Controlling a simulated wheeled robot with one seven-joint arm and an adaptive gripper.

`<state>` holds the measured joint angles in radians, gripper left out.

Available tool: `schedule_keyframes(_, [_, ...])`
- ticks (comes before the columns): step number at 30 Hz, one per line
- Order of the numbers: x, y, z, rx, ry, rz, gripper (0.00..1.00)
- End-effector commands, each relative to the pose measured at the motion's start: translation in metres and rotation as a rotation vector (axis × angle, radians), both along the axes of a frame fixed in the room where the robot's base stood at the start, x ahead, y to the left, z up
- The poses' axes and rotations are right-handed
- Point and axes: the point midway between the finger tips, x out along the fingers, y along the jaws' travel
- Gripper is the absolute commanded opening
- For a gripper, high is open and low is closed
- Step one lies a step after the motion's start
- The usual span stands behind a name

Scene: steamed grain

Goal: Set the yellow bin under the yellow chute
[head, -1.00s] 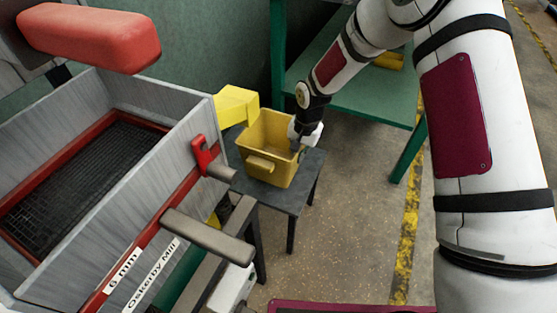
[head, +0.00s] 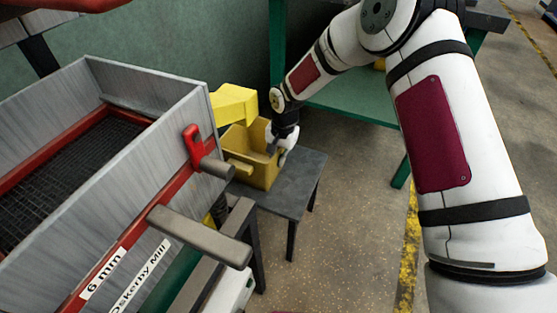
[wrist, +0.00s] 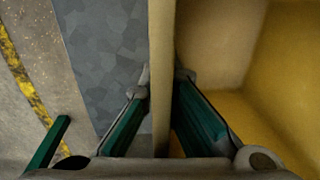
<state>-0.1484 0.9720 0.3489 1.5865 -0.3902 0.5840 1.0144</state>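The yellow bin (head: 262,175) stands upright on a small grey table, close beside the mill. The yellow chute (head: 236,102) juts from the mill, and its mouth overlaps the bin's back-left rim in the head view. The exact overlap from above cannot be told. My gripper (head: 274,150) is at the bin's right wall. In the wrist view the bin's wall (wrist: 162,60) runs between the two fingers of my gripper (wrist: 162,78), one inside the bin and one outside. Both fingertips appear pressed against the wall. The visible part of the bin's inside looks empty.
The grey table (head: 300,178) has bare top to the right of the bin. The mill's grey hopper (head: 150,150), red clamp (head: 193,145) and grey handle bar (head: 198,236) stand close on the left. A green shelf (head: 350,100) is behind my arm. Open floor lies right.

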Motion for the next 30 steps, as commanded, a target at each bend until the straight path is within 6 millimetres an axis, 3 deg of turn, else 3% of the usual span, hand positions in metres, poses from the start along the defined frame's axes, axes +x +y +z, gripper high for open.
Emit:
schedule_keyframes(3, [0.0, 0.0, -0.003, 0.0, -0.001, 0.001, 0.0])
schedule_keyframes(6, [0.0, 0.0, -0.003, 0.0, 0.0, 0.001, 0.23])
schedule_keyframes(7, [0.0, 0.0, -0.003, 0.0, 0.0, 0.001, 0.25])
schedule_keyframes(18, [0.0, 0.0, 0.001, 0.0, 0.0, 0.0, 0.25])
schedule_keyframes(23, [0.0, -0.002, 0.025, 0.0, -0.003, 0.001, 0.25])
schedule_keyframes(30, [-0.002, -0.007, 0.075, -0.001, -0.002, 0.001, 0.25])
